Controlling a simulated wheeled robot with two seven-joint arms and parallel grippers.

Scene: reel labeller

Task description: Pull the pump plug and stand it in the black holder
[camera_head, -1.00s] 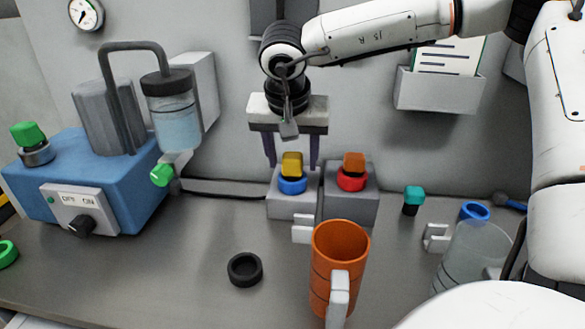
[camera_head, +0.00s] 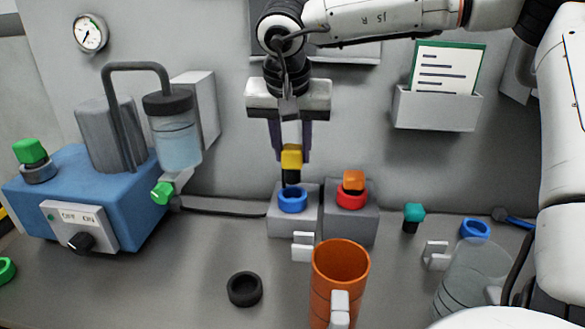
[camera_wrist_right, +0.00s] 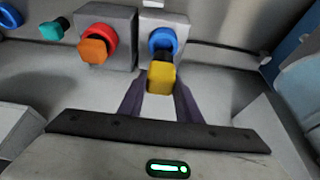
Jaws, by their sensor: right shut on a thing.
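My right gripper (camera_head: 291,155) is shut on a yellow-topped plug (camera_head: 291,157) with a black stem, held upright. The stem's lower end is at or just above the blue ring socket (camera_head: 292,201) on a grey block. In the right wrist view, the yellow top (camera_wrist_right: 161,77) sits between the fingertips, with the blue ring (camera_wrist_right: 163,41) beyond it. An orange-topped plug (camera_head: 353,180) stands in the red ring socket beside it. The black ring-shaped holder (camera_head: 244,290) lies empty on the bench, front left of the sockets. My left gripper is not in view.
An orange mug (camera_head: 340,275) stands right of the black holder. A blue pump unit (camera_head: 75,195) with a green cap is at left. A teal-topped plug (camera_head: 413,217), a loose blue ring (camera_head: 475,229) and a clear cup (camera_head: 470,277) are at right.

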